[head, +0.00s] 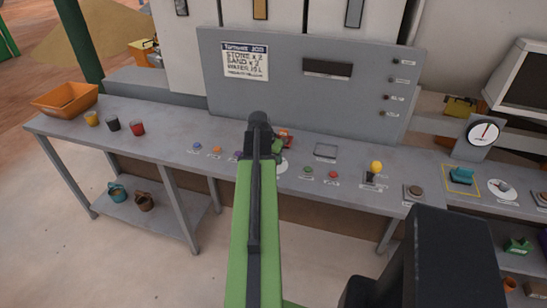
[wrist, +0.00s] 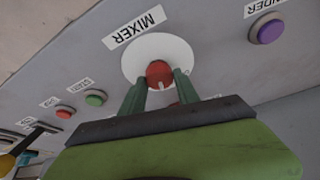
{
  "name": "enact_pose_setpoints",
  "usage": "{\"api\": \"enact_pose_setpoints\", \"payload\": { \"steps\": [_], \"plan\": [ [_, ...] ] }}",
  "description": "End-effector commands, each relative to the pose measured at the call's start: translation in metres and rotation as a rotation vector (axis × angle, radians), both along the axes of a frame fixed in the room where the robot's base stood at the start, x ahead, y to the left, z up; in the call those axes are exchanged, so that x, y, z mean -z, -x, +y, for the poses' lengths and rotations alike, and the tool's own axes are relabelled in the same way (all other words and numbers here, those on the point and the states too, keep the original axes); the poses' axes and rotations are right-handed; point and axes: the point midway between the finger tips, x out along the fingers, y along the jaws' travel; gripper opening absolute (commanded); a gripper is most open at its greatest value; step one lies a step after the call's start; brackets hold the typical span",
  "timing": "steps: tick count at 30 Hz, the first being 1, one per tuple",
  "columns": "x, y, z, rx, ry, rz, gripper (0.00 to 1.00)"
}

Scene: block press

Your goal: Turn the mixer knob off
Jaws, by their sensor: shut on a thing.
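The mixer knob (wrist: 159,73) is red and sits on a white round plate (wrist: 146,49) beside a MIXER label (wrist: 134,27) in the wrist view. My gripper (wrist: 160,84) has its two dark green fingers on either side of the knob and is shut on it. A short pale mark shows on the knob near the fingers. In the head view my green arm reaches over the bench, and my gripper (head: 281,143) is at the mixer plate (head: 281,166). The knob is hidden there.
A purple button (wrist: 267,31) lies to one side of the knob, and green (wrist: 95,99) and red (wrist: 63,112) buttons to the other. A yellow-topped lever (head: 376,168) stands further right. A grey upright panel (head: 300,100) rises behind the bench.

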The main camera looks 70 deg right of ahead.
Motion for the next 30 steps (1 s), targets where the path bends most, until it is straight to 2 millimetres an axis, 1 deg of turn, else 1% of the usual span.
{"api": "enact_pose_setpoints", "payload": {
  "steps": [18, 24, 30],
  "plan": [
    [0.0006, 0.0043, 0.0003, -0.579, -0.004, -0.001, 0.00],
    [0.0007, 0.0051, -0.0002, -0.753, -0.005, -0.001, 0.00],
    [0.0007, 0.0061, -0.0009, -0.892, -0.005, 0.000, 0.00]
  ]
}}
